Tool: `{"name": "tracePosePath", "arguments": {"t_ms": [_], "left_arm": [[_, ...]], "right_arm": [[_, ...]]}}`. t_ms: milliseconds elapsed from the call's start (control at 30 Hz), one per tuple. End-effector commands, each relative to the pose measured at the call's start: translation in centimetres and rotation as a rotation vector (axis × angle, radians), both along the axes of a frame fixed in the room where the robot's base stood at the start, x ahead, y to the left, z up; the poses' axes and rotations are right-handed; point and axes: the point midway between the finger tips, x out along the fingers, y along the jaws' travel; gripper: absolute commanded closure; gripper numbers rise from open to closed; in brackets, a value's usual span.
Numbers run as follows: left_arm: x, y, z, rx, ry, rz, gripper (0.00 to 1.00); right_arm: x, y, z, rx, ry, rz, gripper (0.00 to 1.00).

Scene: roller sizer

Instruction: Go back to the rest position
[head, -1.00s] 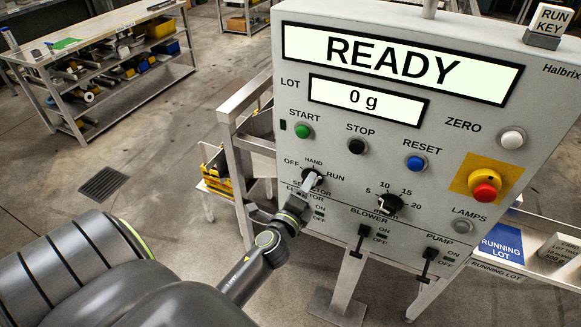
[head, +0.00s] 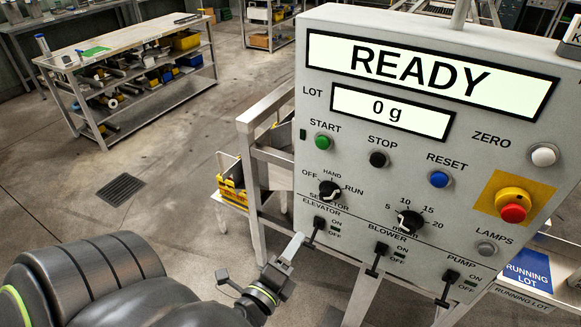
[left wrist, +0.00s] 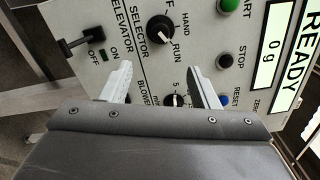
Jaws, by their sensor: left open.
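My left gripper (head: 294,246) is in front of the lower left of the grey control panel (head: 470,150), below the selector knob (head: 330,191). In the left wrist view its two fingers (left wrist: 160,70) are spread apart with nothing between them. The selector knob (left wrist: 160,29) is clear of the fingers there, and its white mark points toward RUN. In the head view the fingertips appear close to the elevator lever (head: 318,226); the wrist view shows this lever (left wrist: 80,43) outside the fingers. The display (head: 430,76) reads READY, the lot display (head: 390,110) 0 g. My right gripper is not in view.
The blower lever (head: 377,258) and pump lever (head: 447,287) stick out along the panel's lower edge. A metal frame (head: 258,160) and yellow bins (head: 232,180) stand left of the panel. A shelf bench (head: 130,48) is farther back. Open floor lies between.

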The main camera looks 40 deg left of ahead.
Motion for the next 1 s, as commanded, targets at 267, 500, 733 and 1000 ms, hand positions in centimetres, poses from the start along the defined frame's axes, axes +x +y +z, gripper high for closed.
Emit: {"name": "tracePosePath", "arguments": {"t_ms": [267,500,733,1000], "left_arm": [[-0.2,-0.1,0.0,0.0,0.0,0.0,0.45],[-0.2,0.0,0.0,0.0,0.0,0.0,0.45],[0.0,-0.1,-1.6,-0.041,0.021,-0.003,0.45],[-0.4,-0.5,-15.8,-0.432,0.222,0.037,0.45]], "right_arm": [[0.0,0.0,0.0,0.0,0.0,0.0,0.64],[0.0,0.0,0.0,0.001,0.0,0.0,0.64],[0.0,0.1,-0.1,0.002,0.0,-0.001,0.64],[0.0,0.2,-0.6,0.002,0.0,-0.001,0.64]]}}
